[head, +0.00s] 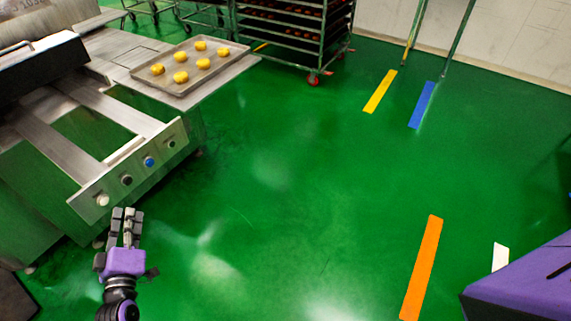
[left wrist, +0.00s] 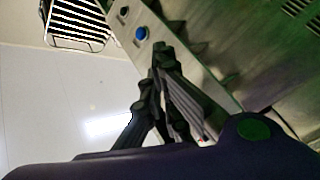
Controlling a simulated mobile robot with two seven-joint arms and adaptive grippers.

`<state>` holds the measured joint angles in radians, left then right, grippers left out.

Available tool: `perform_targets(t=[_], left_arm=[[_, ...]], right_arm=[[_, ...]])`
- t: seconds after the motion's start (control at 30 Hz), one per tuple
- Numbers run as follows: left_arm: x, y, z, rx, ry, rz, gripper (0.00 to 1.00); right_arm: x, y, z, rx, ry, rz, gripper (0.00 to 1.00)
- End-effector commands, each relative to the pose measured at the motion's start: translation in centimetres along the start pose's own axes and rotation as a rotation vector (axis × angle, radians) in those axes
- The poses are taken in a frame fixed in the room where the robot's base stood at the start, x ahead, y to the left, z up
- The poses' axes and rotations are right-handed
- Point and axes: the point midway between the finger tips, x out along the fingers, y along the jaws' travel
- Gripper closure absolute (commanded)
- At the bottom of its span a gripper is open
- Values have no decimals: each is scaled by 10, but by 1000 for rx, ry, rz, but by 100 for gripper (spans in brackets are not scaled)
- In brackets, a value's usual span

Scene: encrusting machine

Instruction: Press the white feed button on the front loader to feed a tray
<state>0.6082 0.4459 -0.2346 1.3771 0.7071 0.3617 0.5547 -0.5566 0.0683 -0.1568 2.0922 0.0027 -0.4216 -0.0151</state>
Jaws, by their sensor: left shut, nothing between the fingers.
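The front loader's slanted metal control panel (head: 136,172) is at the left of the head view. It carries a row of round buttons. The white feed button (head: 103,200) is at the near, lower-left end, with a dark button (head: 127,180) and a blue button (head: 149,162) further along. My left gripper (head: 126,212) is shut and empty, just right of and slightly below the white button in the picture. Contact cannot be told. In the left wrist view the shut fingers (left wrist: 156,66) are near the panel; the blue button (left wrist: 141,33) shows there, the white one does not. My right gripper is not in view.
A metal tray (head: 141,75) with several yellow dough pieces lies on the loader's far surface. A wheeled rack (head: 292,45) of loaded trays stands behind. The green floor (head: 300,170) is open, with coloured tape strips such as the orange one (head: 421,268).

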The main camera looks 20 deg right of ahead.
Motion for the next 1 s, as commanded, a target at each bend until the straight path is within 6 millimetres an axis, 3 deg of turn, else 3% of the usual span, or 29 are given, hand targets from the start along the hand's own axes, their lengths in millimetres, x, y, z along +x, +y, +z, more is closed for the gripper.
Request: perform_targets(t=[0.3,1.0], left_arm=[[18,-15,-13,0,0,-2,100],[20,-14,-14,-1,0,-1,100]], right_arm=[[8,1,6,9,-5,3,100],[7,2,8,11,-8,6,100]])
